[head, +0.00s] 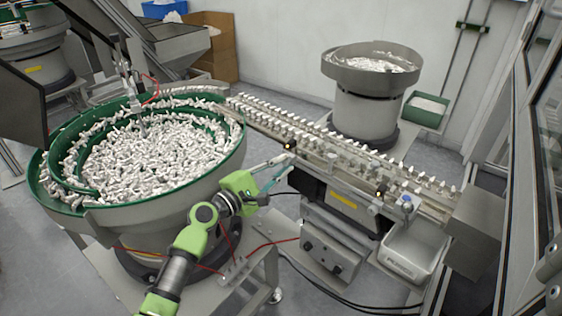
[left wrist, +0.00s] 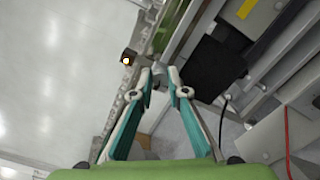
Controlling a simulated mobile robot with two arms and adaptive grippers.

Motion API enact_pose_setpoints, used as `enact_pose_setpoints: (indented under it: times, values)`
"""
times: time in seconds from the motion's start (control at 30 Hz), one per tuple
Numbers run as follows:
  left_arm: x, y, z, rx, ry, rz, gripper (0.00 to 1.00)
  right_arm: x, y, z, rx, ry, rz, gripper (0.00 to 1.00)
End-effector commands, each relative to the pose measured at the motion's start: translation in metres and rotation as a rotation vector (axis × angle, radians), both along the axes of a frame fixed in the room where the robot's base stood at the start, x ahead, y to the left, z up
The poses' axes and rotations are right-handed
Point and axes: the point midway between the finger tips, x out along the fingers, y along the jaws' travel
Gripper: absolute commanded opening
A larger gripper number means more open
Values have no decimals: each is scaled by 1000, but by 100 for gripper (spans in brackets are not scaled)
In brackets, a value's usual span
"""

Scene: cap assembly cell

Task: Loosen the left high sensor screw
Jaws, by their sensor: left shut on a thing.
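My left gripper (head: 289,163) reaches from the left to the near side of the linear rail, its fingertips by the left sensor (head: 290,146), a small dark block with a lit orange spot. In the left wrist view the two teal fingers (left wrist: 160,76) close on a small grey screw (left wrist: 158,69) at the rail's edge. The fingers hide most of the screw. The sensor (left wrist: 128,57) shows just left of the fingertips in that view. My right gripper is not in view.
A green-rimmed bowl feeder (head: 240,130) full of white parts stands left of the rail. The rail (head: 330,136) carries rows of white caps. A control box (head: 330,243) sits below.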

Motion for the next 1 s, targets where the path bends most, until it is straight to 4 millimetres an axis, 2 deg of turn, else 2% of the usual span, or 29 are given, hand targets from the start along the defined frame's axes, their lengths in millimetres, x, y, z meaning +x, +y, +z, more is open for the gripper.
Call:
enact_pose_setpoints:
  times: [0.1, 0.4, 1.0]
  values:
    - [0, 0, 1, -61, 56, 0, 0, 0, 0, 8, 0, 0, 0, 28]
    - [0, 0, 0, -156, 143, 0, 0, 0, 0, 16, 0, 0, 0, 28]
    - [0, 0, -1, -182, 166, 0, 0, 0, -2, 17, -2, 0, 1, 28]
